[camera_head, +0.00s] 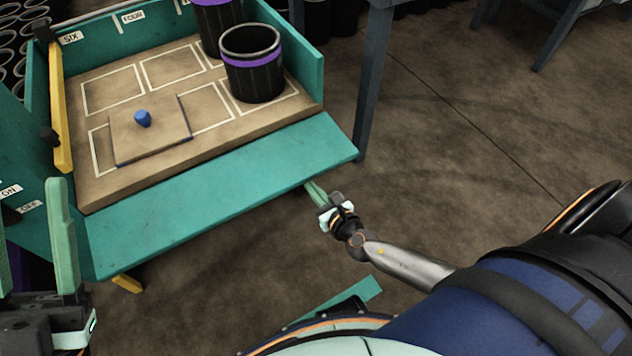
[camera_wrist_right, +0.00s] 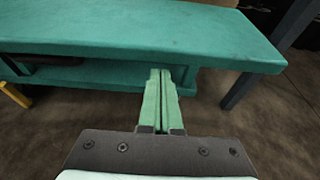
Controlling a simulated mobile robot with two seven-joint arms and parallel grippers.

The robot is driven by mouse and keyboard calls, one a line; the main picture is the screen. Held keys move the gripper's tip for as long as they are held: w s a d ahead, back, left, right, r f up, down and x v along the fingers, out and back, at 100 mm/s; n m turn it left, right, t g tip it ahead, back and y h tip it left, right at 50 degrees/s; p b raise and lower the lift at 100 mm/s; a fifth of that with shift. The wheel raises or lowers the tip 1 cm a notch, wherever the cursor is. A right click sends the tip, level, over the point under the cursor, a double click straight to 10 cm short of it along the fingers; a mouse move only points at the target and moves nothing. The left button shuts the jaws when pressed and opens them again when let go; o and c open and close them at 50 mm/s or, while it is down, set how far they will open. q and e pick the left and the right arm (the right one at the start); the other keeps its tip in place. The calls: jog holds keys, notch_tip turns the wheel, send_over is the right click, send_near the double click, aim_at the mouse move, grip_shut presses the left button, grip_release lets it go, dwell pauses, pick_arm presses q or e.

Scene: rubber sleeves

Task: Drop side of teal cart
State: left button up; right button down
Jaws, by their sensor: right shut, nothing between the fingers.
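The teal cart (camera_head: 312,75) stands at the upper left of the head view. Its near side panel (camera_head: 225,195) lies folded outward along the deck's front edge, as a wide, flat or slightly sloping teal board. The panel (camera_wrist_right: 130,30) also spans the top of the right wrist view. My right gripper (camera_head: 315,190) is shut and empty, with its fingertips just under or beside the panel's outer edge; I cannot tell whether they touch. Its closed fingers show in the right wrist view (camera_wrist_right: 161,95). My left gripper (camera_head: 35,240) is open and empty beside the cart's left end.
On the cart deck (camera_head: 100,178) are a square board with a blue knob (camera_head: 142,118) and two black sleeves with purple bands (camera_head: 252,62). A yellow bar (camera_head: 60,110) runs along the left side. A blue-grey table leg (camera_head: 374,80) stands right of the cart.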

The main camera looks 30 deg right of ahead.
aim_at(309, 178)
pick_arm(q)
jog(key=shift+w+r, duration=0.15)
jog(key=shift+r, duration=0.05)
pick_arm(e)
jog(key=shift+r, duration=0.2)
pick_arm(q)
jog(key=shift+f, duration=0.1)
